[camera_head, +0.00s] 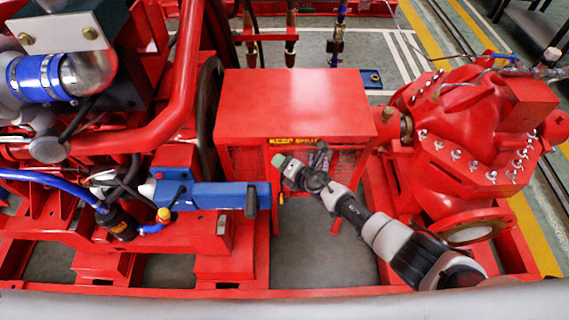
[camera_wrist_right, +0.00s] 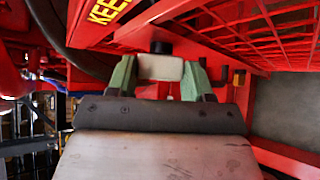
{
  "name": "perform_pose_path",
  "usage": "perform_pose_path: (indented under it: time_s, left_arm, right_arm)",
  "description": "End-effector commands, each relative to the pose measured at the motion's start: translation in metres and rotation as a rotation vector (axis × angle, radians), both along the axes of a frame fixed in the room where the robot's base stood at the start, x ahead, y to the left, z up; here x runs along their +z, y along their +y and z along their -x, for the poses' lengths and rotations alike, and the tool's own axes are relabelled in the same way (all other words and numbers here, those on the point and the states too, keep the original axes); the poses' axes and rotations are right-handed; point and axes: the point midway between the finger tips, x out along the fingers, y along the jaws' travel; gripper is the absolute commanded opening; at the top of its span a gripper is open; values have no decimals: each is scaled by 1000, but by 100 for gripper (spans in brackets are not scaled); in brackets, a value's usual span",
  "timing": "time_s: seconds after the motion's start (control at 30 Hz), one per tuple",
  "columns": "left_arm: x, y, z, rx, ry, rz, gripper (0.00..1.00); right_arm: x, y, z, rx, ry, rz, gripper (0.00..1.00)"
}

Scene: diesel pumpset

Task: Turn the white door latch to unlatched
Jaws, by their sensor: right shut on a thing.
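The white door latch (camera_wrist_right: 160,67) shows in the right wrist view as a pale block with a dark round knob behind it. My right gripper (camera_wrist_right: 160,80) has its two green fingers on either side of the latch and is shut on it. In the head view my right gripper (camera_head: 283,165) reaches the front of the red guard box (camera_head: 295,105), just below its yellow "KEEP SHUT" label (camera_head: 293,140). The latch is hidden by the gripper there, and its exact angle is hard to tell. My left gripper is not in view.
A red mesh panel (camera_wrist_right: 262,35) runs close beside the gripper in the wrist view. A red pump (camera_head: 470,130) stands to the right, and the engine with a blue box (camera_head: 210,195) to the left. Open floor (camera_head: 325,250) lies below the guard, inside the red frame.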

Motion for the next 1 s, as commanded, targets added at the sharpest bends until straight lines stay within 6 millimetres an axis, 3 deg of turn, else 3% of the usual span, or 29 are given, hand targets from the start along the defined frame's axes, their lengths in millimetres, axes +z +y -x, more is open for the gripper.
perform_pose_path:
  time_s: [0.1, 0.13, 0.3, 0.67, 1.0]
  left_arm:
    - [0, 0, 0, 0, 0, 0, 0]
    - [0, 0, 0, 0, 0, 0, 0]
    - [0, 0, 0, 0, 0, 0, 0]
    - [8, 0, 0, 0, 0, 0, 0]
    - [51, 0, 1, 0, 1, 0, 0]
  right_arm:
    - [-1, -1, 0, -2, 1, 1, 27]
    - [-1, -1, 0, -2, 1, 1, 53]
    - [-1, -1, 0, 0, 1, 1, 77]
    - [6, -5, 5, -1, -1, 0, 77]
    - [34, -42, 51, 0, 2, 2, 77]
